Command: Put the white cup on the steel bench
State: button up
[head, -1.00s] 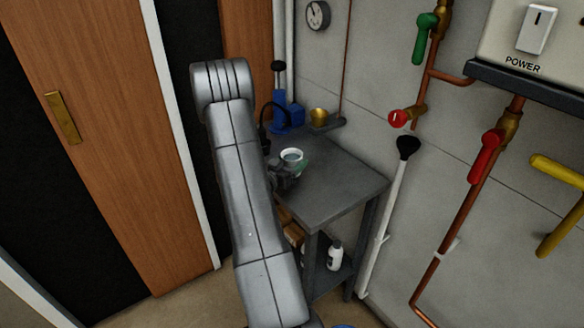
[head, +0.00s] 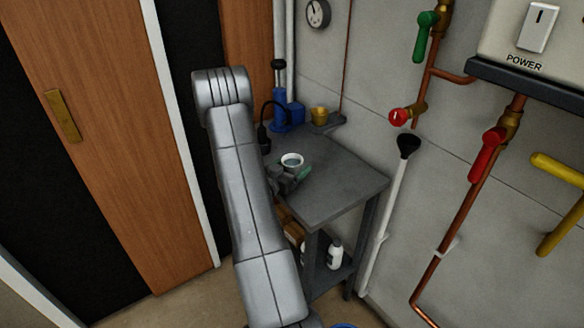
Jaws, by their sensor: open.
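The white cup (head: 292,161) stands upright at the left part of the steel bench (head: 335,185), and its round rim shows from above. My gripper (head: 300,173) is at the near side of the cup, low over the bench top. It is open, with one greenish fingertip showing just right of and below the cup. My arm hides the left edge of the bench and part of the gripper. I cannot tell whether the fingers touch the cup.
A blue pump-like device (head: 287,112) and a brass cup (head: 319,115) stand at the back of the bench. White bottles (head: 335,254) and a brown box are on the lower shelf. A black-topped white pole (head: 391,205) leans by the wall at right. The bench's right part is clear.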

jog(key=shift+r, duration=0.1)
jog(key=shift+r+p, duration=0.15)
jog(key=shift+p, duration=0.2)
jog(key=b+v, duration=0.2)
jog(key=v, duration=1)
jog(key=shift+b, duration=0.3)
